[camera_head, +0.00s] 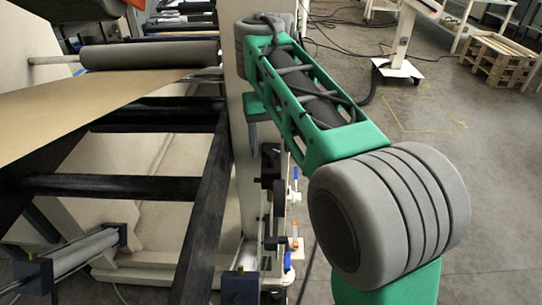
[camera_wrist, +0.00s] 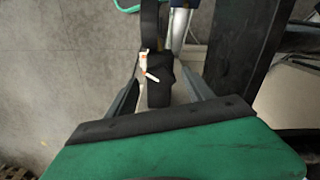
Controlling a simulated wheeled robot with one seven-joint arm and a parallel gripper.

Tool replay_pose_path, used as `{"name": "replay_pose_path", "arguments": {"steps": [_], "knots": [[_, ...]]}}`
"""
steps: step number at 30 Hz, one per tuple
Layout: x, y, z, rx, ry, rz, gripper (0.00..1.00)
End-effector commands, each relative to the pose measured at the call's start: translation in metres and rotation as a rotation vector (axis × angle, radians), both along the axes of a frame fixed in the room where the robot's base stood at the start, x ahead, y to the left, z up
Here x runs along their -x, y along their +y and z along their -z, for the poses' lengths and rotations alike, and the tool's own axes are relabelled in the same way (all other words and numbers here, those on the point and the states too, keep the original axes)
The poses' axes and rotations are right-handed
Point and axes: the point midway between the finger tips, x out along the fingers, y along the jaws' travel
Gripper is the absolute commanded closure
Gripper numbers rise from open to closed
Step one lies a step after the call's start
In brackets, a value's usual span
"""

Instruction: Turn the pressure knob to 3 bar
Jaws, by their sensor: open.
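In the head view, a column of black pneumatic fittings (camera_head: 268,183) runs down the side of the pale machine post, with small blue and orange levers on its right. The pressure knob cannot be made out surely among these parts, and no scale is readable. My gripper (camera_head: 252,134) points down above the fittings, partly hidden by my arm. In the wrist view, my gripper (camera_wrist: 161,76) is open, with one finger on each side of a black block-like fitting (camera_wrist: 159,92). A small white-and-orange lever (camera_wrist: 150,75) sits beside that block. I cannot tell whether the fingers touch it.
The pale machine post (camera_head: 240,150) stands close to my gripper. Black frame bars (camera_head: 205,215) and a brown paper web (camera_head: 90,105) lie to the left. A grey roller (camera_head: 150,54) is behind. Open grey floor (camera_head: 440,130) lies right, with a wooden pallet (camera_head: 497,62) farther back.

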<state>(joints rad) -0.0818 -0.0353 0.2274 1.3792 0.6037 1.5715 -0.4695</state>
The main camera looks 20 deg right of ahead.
Motion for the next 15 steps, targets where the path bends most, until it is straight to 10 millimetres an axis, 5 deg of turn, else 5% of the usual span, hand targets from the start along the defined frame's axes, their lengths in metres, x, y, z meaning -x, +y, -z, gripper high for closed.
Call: {"name": "replay_pose_path", "arguments": {"steps": [8,15], "knots": [[0.0,0.0,0.0016,0.0,-0.001,0.0,0.39],[0.0,-0.0001,0.0017,0.0,-0.001,0.0,0.58]]}}
